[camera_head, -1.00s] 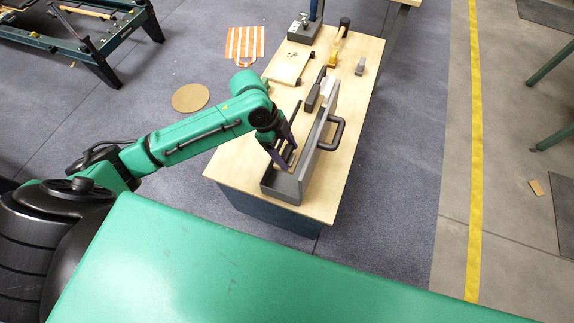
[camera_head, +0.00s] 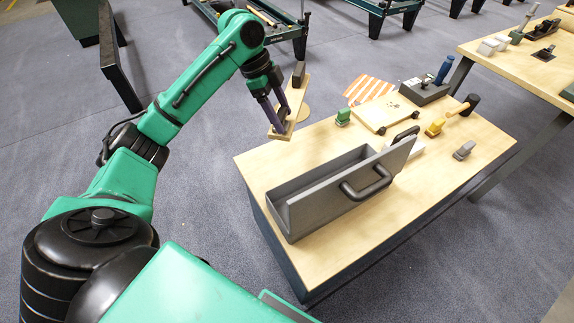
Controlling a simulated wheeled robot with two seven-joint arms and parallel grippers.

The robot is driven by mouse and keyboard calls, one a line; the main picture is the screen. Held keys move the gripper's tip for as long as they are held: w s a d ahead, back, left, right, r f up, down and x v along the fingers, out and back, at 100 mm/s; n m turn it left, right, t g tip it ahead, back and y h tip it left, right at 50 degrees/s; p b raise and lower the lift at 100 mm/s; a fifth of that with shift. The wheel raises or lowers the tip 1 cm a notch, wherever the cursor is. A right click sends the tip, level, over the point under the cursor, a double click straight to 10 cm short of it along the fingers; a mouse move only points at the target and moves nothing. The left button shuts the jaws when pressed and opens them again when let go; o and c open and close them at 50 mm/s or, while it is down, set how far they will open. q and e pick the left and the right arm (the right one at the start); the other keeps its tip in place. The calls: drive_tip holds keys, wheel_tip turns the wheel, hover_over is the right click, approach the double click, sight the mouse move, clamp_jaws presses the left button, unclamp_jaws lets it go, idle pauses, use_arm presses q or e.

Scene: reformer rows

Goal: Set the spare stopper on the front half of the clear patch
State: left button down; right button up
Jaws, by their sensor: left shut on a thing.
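My left gripper (camera_head: 283,124) is shut on a pale wooden piece (camera_head: 291,103) with a dark block at its upper end. This piece may be the spare stopper; I cannot tell for sure. The gripper holds it tilted, in the air by the left rear edge of the wooden table (camera_head: 330,262). The front left table top is bare around a long grey tray (camera_head: 300,212). No marked patch shows, so I cannot tell the clear patch's limits. My right gripper is not in view.
The grey tray has a raised wall and a dark handle (camera_head: 368,183). Behind it are a green block (camera_head: 343,116), a wooden board (camera_head: 381,110) and a grey box (camera_head: 423,92). A yellow-headed tool (camera_head: 435,127) and a small grey block (camera_head: 464,150) stand right. Another table (camera_head: 500,58) is at upper right.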

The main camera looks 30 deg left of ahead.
use_arm(q)
drive_tip(key=f, duration=0.6)
drive_tip(key=shift+a+f, duration=0.15)
drive_tip(key=shift+a, duration=0.2)
wheel_tip(320, 180, down, 12)
drive_tip(key=shift+w+d+f+b, duration=0.1)
drive_tip(key=shift+d+f+b, duration=0.1)
drive_tip(key=shift+b, duration=0.45)
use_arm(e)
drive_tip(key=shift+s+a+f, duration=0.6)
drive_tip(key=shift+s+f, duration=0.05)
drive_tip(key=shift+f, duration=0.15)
use_arm(q)
unclamp_jaws()
drive_tip(key=shift+f, duration=0.1)
drive_tip(key=v, duration=1.2)
drive_tip(key=shift+p, duration=0.4)
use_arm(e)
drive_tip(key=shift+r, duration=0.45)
use_arm(q)
drive_tip(key=shift+a, duration=0.1)
